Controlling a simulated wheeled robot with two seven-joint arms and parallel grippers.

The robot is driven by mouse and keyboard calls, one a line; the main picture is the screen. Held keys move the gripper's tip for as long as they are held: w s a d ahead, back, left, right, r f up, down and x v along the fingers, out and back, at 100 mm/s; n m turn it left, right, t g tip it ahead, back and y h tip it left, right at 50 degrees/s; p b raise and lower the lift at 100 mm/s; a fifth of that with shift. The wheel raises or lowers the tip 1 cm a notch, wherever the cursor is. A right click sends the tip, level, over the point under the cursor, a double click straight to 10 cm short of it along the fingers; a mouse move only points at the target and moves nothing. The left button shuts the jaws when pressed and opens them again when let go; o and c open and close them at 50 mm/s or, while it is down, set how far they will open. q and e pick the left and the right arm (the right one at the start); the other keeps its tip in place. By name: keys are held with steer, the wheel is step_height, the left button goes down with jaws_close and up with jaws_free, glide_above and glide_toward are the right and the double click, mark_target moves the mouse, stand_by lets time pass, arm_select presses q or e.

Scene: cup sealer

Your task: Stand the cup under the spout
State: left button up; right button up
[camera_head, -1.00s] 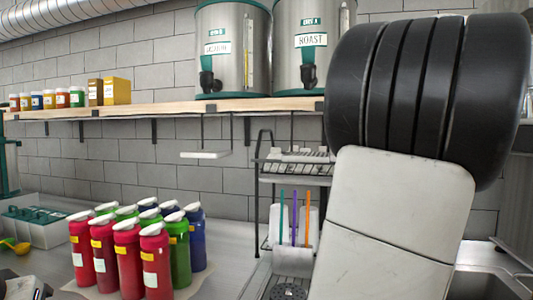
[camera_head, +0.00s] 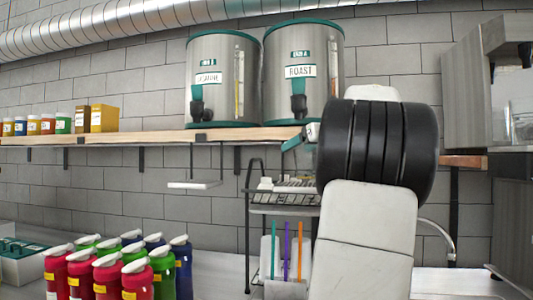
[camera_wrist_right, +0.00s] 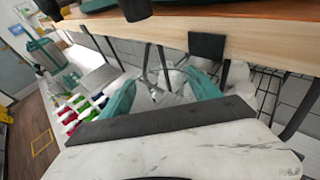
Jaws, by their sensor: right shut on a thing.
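My right gripper (camera_head: 299,142) has teal fingers and is just below the shelf edge, under the right urn's tap in the head view. In the right wrist view its fingers (camera_wrist_right: 163,92) are closed around a clear cup (camera_wrist_right: 166,90). The cup is see-through, and its outline is hard to make out. Two steel urns with teal trim stand on the shelf: a left urn (camera_head: 222,75) and a right urn labelled ROAST (camera_head: 318,55). The right urn has a black spout (camera_head: 298,103), the left urn another (camera_head: 197,104). My left gripper is out of view.
The wooden shelf (camera_head: 150,137) runs along the wall, with small jars and a yellow box (camera_head: 104,118) at left. A small white tray (camera_head: 194,184) hangs below it. A wire rack (camera_head: 282,198) stands below the gripper. Several bottles (camera_head: 108,277) fill the counter's front left.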

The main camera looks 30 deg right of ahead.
steer(key=x, duration=0.4)
steer(key=shift+f, duration=0.2)
steer(key=shift+s+f, duration=0.1)
steer(key=o, duration=1.3)
steer(key=v, duration=1.2)
